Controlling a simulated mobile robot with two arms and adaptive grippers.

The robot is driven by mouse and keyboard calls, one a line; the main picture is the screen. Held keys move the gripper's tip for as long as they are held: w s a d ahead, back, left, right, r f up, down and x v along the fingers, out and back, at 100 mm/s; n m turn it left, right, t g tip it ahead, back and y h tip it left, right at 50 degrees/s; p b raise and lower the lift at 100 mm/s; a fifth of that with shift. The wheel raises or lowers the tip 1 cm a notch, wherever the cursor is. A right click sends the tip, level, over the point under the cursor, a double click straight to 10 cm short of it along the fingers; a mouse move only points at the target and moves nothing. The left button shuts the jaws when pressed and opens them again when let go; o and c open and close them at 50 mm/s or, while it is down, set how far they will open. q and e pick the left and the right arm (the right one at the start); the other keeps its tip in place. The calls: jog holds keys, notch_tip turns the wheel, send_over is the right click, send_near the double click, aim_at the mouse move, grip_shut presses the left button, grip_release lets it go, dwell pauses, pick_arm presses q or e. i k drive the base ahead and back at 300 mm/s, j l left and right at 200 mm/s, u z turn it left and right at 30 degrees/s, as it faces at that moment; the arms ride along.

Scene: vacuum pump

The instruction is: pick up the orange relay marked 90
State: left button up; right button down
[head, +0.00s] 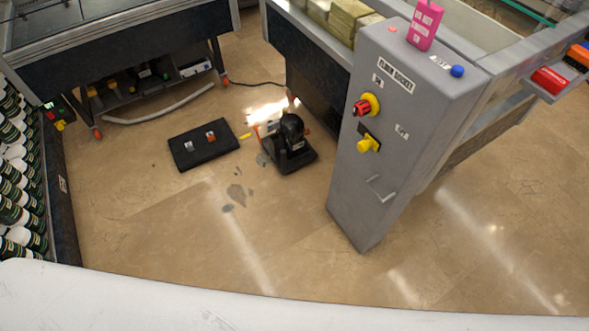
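A small block with an orange-red front and a pale top (211,138) sits on a black mat (222,150) on the floor, left of the middle in the head view. It may be the orange relay, but any marking on it is too small to read. A second small block, whitish grey (188,147), sits to its left on the same mat, apart from it. Neither of my grippers is in view.
A black pump-like device (291,150) stands on the floor right of the mat. A grey control pillar (385,120) stands further right. Shelved bottles (20,170) line the left. A pale hose (160,112) lies behind the mat. The floor in front is clear, with dark stains.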

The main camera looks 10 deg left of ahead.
aim_at(211, 136)
jog(key=k+l+u, duration=0.25)
jog(key=k+l, duration=0.15)
jog(key=k, duration=0.25)
jog(key=i+j+u, duration=0.15)
jog(key=j, duration=0.25)
jog(key=i+j+u, duration=0.2)
jog(key=j, duration=0.2)
jog(key=i+j+u, duration=0.15)
jog(key=j, duration=0.2)
jog(key=i, duration=0.05)
